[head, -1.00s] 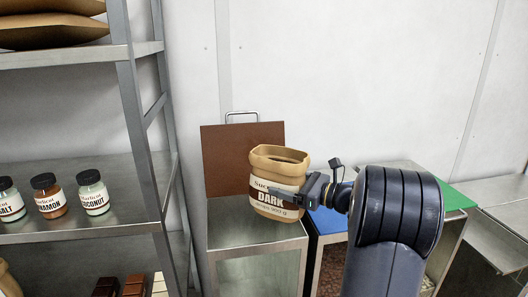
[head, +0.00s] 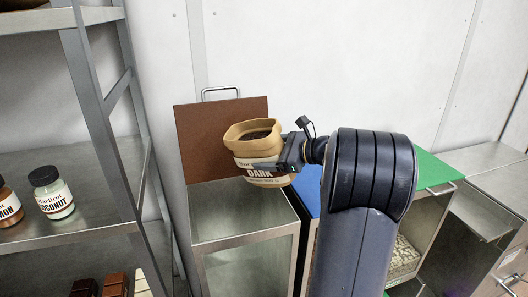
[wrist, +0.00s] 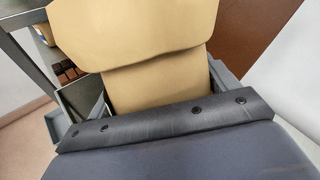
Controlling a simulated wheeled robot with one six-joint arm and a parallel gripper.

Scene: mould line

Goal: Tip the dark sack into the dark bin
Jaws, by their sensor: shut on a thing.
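The dark sack (head: 262,160) is a tan paper sack with a white label reading "DARK". Its top is open and dark contents show inside. My gripper (head: 285,160) is shut on its right side and holds it up, tilted slightly. The sack is above the back part of a metal bin (head: 235,232) whose brown lid (head: 195,150) stands raised behind it. The sack hides part of the lid. In the wrist view the tan sack (wrist: 150,85) fills the upper middle, and its mouth is out of sight.
To the right stand a bin with a blue lid (head: 308,185) and one with a green lid (head: 433,172), both shut. At left, a metal shelf unit (head: 100,235) holds jars (head: 50,190) and several small brown blocks (head: 115,283) below.

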